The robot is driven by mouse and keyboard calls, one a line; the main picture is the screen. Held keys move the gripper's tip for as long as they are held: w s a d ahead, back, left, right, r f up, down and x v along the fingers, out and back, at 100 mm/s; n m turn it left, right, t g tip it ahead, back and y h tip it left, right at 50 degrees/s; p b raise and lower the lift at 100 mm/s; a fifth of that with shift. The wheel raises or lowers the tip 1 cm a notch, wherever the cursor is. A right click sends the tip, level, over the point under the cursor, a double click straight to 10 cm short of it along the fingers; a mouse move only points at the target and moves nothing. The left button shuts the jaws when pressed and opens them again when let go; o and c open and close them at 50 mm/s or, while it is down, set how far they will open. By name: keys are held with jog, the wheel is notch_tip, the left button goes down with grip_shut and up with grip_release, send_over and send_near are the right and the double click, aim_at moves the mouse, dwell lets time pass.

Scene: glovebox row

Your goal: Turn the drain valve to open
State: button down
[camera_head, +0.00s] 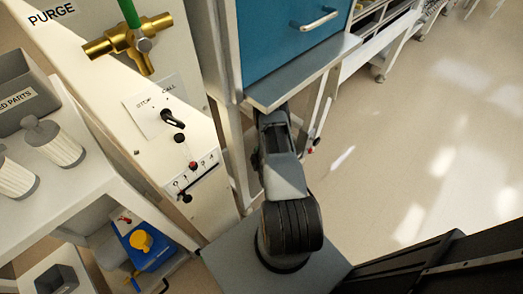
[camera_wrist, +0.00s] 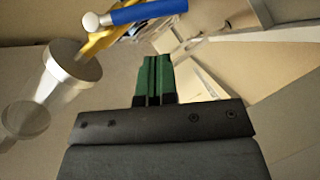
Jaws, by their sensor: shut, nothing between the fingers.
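In the wrist view, a valve with a blue lever (camera_wrist: 148,12) and a brass-yellow body (camera_wrist: 100,42) is at the top, left of centre. A clear cylinder with a silver cap (camera_wrist: 74,60) is below it on the left. No label shows there, so I cannot confirm that it is the drain valve. My gripper (camera_wrist: 156,62) has green fingers pressed together, empty, below and right of the blue lever and apart from it in the picture. In the head view, my gripper is hidden beneath the blue cabinet, and this valve does not show.
In the head view, a green-handled brass valve (camera_head: 133,42) sits by the PURGE label. A panel with a black rotary switch (camera_head: 172,119) is below it. The blue cabinet (camera_head: 285,40) and its grey ledge (camera_head: 303,75) overhang my arm. Open floor (camera_head: 420,130) lies right.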

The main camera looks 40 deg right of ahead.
jog(key=shift+w+d+f, duration=0.2)
jog(key=shift+d+f, duration=0.2)
jog(key=shift+d, duration=0.3)
jog(key=shift+w+d+f, duration=0.15)
jog(key=shift+d+f, duration=0.25)
jog(key=shift+d, duration=0.3)
jog(key=shift+f+b, duration=0.15)
jog(key=shift+b, duration=0.35)
